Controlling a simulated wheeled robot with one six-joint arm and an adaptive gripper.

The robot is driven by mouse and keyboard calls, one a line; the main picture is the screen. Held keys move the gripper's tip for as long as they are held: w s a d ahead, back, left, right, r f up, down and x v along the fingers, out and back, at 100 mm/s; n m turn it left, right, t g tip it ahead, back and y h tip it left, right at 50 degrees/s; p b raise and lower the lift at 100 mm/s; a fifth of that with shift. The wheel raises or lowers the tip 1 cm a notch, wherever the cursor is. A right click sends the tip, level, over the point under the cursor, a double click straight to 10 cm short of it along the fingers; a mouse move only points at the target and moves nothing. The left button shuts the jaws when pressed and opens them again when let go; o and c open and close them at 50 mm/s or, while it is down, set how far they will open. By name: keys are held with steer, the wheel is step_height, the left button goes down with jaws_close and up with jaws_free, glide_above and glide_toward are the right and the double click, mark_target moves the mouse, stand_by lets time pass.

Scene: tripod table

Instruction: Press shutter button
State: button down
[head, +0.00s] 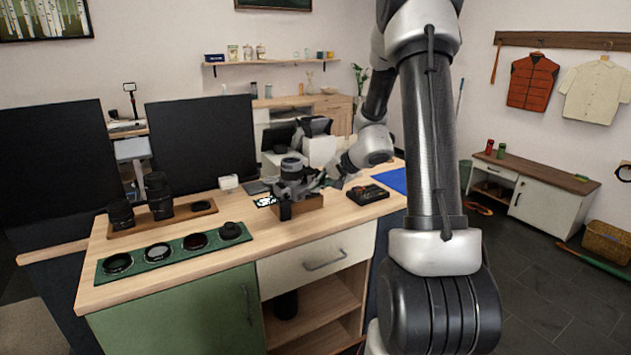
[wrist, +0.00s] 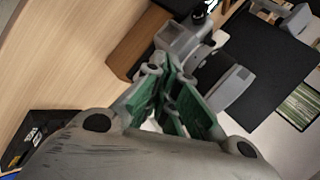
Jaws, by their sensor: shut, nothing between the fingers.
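A dark camera-like device (head: 291,167) stands on the wooden table at a small wooden box (head: 308,204), partly covered by my gripper. My gripper (head: 298,188) reaches in from the right, close against it; I cannot tell whether they touch. In the wrist view my gripper (wrist: 170,85) has its green-padded fingers together at the tips, with nothing between them. Grey device parts (wrist: 182,40) lie just beyond the fingertips, beside the wooden box (wrist: 135,40). The shutter button cannot be made out; the fingers may hide it.
A black case (head: 368,194) sits right of the wooden box. A green tray (head: 172,262) with round filters lies at the front left, and lenses (head: 158,196) stand behind it. Dark monitors (head: 202,140) rise at the back. Bare tabletop (wrist: 60,50) shows at left in the wrist view.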

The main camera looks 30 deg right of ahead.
steer(key=shift+s, duration=0.6)
steer(key=shift+s, duration=0.1)
steer(key=shift+s+d, duration=0.1)
steer(key=shift+s, duration=2.3)
